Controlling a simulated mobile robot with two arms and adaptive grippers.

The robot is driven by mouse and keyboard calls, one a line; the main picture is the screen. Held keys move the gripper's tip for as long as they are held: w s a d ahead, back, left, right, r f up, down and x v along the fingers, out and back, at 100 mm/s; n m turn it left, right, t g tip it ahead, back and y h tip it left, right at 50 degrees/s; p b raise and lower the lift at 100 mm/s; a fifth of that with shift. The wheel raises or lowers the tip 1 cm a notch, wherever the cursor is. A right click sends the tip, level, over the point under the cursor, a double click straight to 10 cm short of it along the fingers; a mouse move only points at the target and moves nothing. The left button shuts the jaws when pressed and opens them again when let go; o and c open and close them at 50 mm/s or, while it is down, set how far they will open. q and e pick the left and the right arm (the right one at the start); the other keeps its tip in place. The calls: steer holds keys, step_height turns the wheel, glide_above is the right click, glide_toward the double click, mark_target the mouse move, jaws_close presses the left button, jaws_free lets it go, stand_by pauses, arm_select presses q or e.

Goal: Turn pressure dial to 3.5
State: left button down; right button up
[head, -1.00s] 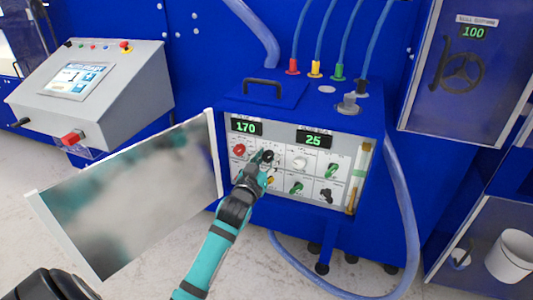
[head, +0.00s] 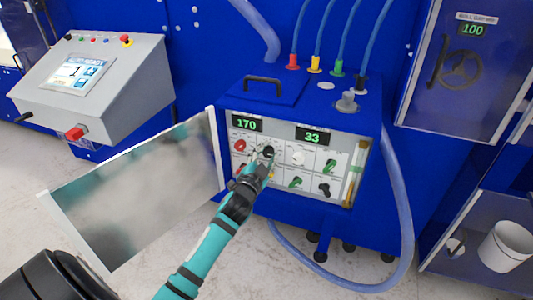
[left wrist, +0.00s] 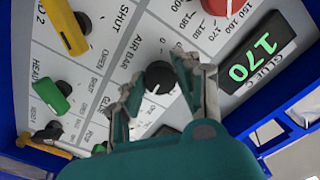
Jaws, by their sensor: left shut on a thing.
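A black dial (head: 268,152) sits on the white front panel (head: 284,150) of the blue box, below the two green displays. My left gripper (head: 262,164) reaches it from below in the head view. In the left wrist view, the gripper (left wrist: 157,80) has one finger on each side of the black dial (left wrist: 160,73) and is shut on it. Lettering by the dial reads AIR BAR. The right display (head: 313,136) shows 33; I cannot make out a decimal point. The left display (head: 247,124) shows 170. My right gripper is not in view.
The open panel door (head: 140,190) stands left of my arm. A blue hose (head: 403,210) loops on the right.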

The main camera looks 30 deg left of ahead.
arm_select(q)
steer(key=shift+m, duration=0.3)
steer(key=c, duration=0.9)
jaws_free()
steer(key=shift+c, duration=0.2)
steer(key=v, duration=1.2)
steer(key=shift+f, duration=0.1)
